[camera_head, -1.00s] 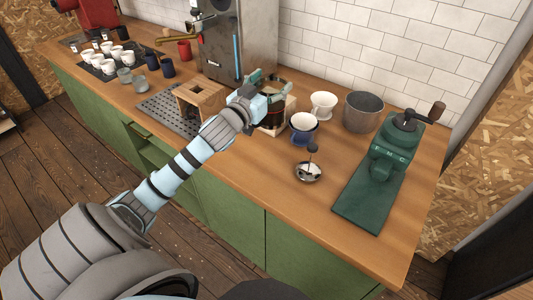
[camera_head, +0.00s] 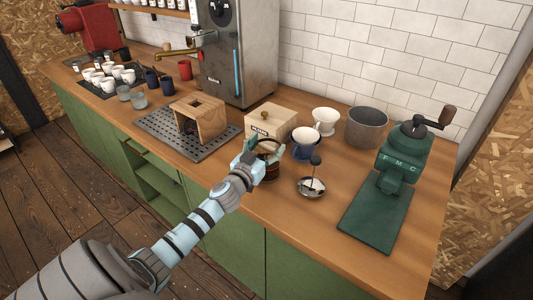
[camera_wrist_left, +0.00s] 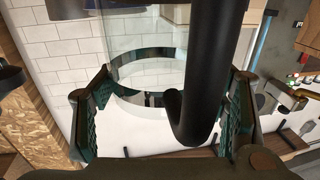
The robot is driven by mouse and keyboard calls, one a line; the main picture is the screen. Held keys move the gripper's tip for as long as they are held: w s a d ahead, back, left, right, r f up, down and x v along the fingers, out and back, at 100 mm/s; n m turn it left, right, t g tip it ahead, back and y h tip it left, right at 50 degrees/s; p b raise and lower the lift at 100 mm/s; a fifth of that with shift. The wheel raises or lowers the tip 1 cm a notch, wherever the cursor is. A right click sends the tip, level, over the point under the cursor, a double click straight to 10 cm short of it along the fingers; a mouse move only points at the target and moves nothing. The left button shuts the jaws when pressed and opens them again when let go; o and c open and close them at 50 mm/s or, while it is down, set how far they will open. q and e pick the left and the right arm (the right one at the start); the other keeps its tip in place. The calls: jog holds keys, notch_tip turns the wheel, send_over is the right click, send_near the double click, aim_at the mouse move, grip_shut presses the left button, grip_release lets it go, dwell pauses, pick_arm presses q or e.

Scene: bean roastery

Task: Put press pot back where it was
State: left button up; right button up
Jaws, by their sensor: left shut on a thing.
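The press pot (camera_head: 268,172) is a glass beaker with a dark frame, at the counter's middle, in front of the small wooden box. My left gripper (camera_head: 259,153) is shut on it, and its fingers hide part of the pot. I cannot tell whether its base touches the counter. In the left wrist view the clear glass wall and black handle of the press pot (camera_wrist_left: 208,85) lie between the green-padded fingers of my left gripper (camera_wrist_left: 163,108). A plunger lid with a dark knob (camera_head: 312,184) sits apart on the counter, to the right of the pot. My right gripper is not in view.
A metal bin (camera_head: 366,128) and green grinder (camera_head: 385,190) stand right. A wooden knock box (camera_head: 200,118) on a grate (camera_head: 160,126) stands left.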

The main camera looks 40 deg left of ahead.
pick_arm(q)
jog(key=shift+r, duration=0.1)
jog(key=o, duration=1.7)
jog(key=shift+c, duration=0.2)
jog(key=o, duration=0.3)
jog(key=s, duration=0.2)
jog(key=s+b, duration=0.1)
jog(key=s, duration=0.1)
jog(key=s+d+b, duration=0.1)
jog(key=s, duration=0.1)
jog(key=shift+d+f, duration=0.1)
jog(key=shift+f, duration=0.25)
jog(key=b, duration=0.1)
send_near(261, 154)
jog(key=shift+w+r, duration=0.25)
jog(key=shift+w, duration=0.45)
